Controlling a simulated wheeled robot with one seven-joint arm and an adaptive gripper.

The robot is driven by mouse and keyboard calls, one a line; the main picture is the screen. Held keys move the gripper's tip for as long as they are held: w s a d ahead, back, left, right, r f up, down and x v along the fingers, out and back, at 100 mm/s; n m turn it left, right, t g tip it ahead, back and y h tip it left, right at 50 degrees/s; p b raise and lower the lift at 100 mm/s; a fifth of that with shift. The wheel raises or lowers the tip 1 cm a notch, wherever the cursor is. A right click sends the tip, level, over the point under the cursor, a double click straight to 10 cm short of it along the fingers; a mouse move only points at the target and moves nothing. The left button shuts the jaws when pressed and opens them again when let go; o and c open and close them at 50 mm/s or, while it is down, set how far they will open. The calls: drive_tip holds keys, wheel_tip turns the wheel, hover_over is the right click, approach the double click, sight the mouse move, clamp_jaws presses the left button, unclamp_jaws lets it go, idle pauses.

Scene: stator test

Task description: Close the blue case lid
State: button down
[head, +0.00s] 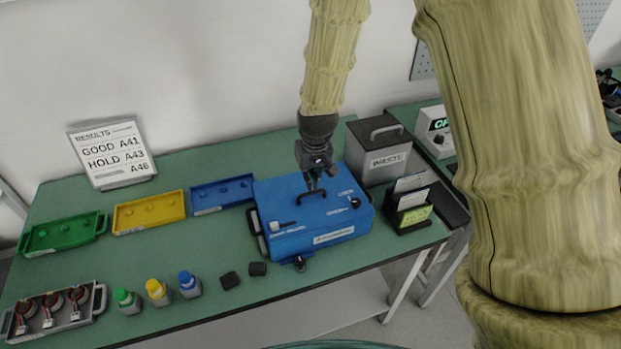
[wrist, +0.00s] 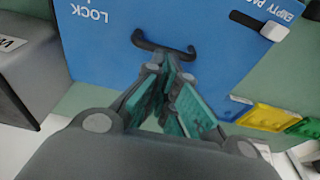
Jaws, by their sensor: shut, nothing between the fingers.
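The blue case (head: 315,238) stands on the green table, and its blue lid (head: 285,205) looks flat on top. Whether a thin gap remains at the lid's edge I cannot tell. A black handle (head: 322,192) is on the lid's top; it also shows in the wrist view (wrist: 165,48), with the blue lid (wrist: 115,50) around it. My gripper (head: 311,186) points down over the lid beside the handle. In the wrist view my gripper (wrist: 166,68) has its fingertips together, empty, close to the handle. Whether they touch it I cannot tell.
A grey waste bin (head: 377,160) stands right behind the case, and a black card holder (head: 408,215) is at its right. Green (head: 62,232), yellow (head: 150,212) and blue (head: 222,195) trays lie to the left. Small bottles (head: 158,292) stand in front, near a grey tray (head: 90,325).

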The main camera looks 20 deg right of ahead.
wheel_tip(320, 180, up, 12)
drive_tip(key=s+b, duration=0.2)
idle(0.7)
